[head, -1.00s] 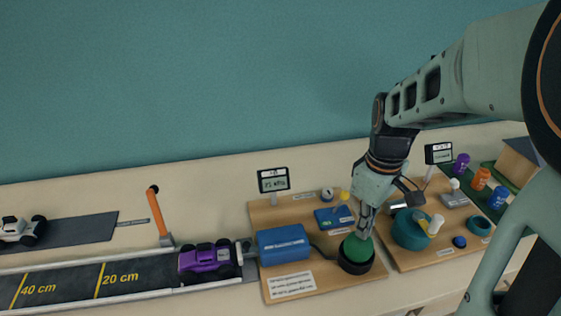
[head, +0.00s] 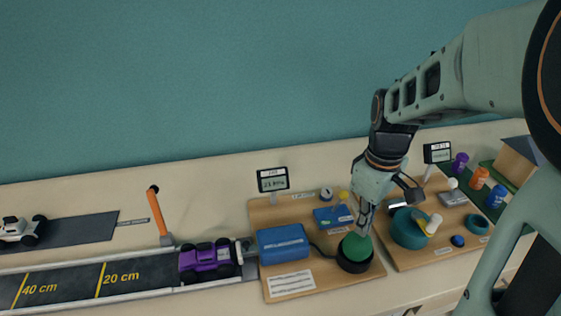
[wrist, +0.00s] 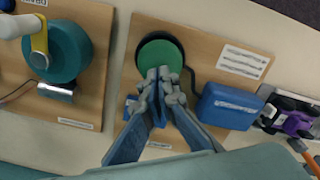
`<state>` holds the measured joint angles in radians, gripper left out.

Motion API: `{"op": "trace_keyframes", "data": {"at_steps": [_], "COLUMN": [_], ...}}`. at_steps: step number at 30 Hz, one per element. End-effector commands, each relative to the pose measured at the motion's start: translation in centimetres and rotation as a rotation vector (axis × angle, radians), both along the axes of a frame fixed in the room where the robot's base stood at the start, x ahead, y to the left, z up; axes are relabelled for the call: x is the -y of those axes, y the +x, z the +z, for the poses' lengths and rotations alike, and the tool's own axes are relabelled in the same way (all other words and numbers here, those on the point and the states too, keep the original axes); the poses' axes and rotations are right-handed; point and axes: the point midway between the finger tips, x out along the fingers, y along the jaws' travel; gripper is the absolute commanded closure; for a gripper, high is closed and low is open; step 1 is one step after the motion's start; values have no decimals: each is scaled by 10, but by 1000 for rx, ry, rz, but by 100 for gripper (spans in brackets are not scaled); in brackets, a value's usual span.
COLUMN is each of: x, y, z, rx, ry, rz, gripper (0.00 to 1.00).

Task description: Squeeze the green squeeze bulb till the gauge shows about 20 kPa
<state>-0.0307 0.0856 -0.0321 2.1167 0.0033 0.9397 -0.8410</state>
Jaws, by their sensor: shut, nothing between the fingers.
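The green squeeze bulb (head: 355,248) sits in a black round base on a wooden board (head: 318,287), and it also shows in the wrist view (wrist: 159,56). My gripper (head: 364,230) points down over the bulb with its fingers shut and nothing between them. In the wrist view, the fingertips (wrist: 158,76) overlap the bulb's near part and appear to touch its top. The gauge display (head: 272,180) stands at the board's back. Its small digits look like a number in the low twenties with kPa, but they are not sharp.
A blue box (head: 283,243) stands left of the bulb, joined by a dark tube. A purple car (head: 208,260) is on a track farther left. A second board at right holds a teal round part (head: 409,232). Several coloured cans stand at far right.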

Motion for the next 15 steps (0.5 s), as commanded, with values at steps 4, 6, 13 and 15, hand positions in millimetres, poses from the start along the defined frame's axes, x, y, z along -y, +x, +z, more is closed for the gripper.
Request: {"op": "trace_keyframes", "data": {"at_steps": [4, 6, 13, 15], "x": [0, 0, 0, 0], "y": [0, 0, 0, 0], "z": [14, 22, 45, 52], "rx": [1, 1, 1, 1], "ry": [0, 0, 0, 0], "rz": [0, 0, 0, 0], "gripper": [100, 100, 100, 100]}}
